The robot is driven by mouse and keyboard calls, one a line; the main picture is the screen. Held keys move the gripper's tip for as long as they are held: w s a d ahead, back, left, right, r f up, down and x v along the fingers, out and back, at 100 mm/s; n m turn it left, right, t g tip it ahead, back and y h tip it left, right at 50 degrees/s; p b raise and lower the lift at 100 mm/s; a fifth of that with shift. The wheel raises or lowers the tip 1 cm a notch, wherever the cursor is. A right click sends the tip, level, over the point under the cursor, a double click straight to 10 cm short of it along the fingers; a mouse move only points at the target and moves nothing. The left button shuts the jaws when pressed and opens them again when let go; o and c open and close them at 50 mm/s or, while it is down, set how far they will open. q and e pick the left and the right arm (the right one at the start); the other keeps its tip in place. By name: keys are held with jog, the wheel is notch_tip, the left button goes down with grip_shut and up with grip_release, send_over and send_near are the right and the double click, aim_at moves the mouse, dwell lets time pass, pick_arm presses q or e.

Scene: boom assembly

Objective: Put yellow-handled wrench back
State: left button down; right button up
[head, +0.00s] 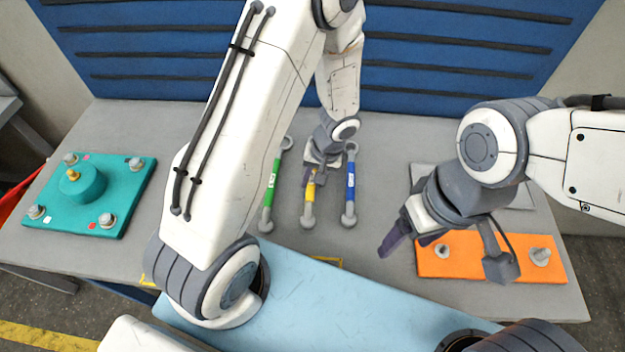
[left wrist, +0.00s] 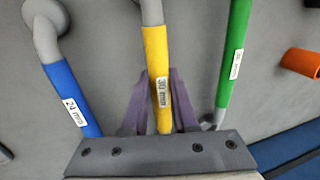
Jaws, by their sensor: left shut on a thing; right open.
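The yellow-handled wrench (head: 309,193) lies on the grey table between the green-handled wrench (head: 271,184) and the blue-handled wrench (head: 350,182). In the left wrist view its yellow handle (left wrist: 156,75) carries a "30 mm" label. My left gripper (head: 313,171) is at the far part of the yellow handle. Its purple fingers (left wrist: 160,110) are on both sides of the handle and shut on it. The wrench's far end is hidden by my gripper. My right gripper (head: 402,243) is open and empty, left of the orange plate.
A teal plate (head: 125,215) with a round hub and several bolts is at the left. An orange plate (head: 464,262) with bolts is at the right, a grey tray (head: 520,195) behind it. A blue slotted panel (head: 430,60) stands behind the table (head: 190,125).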

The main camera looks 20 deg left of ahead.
pick_arm(q)
jog(key=shift+f+b, duration=0.55)
jog(key=shift+b, duration=0.05)
jog(key=c, duration=0.6)
grip_release()
jog(key=v, duration=1)
jog(key=shift+r, duration=0.25)
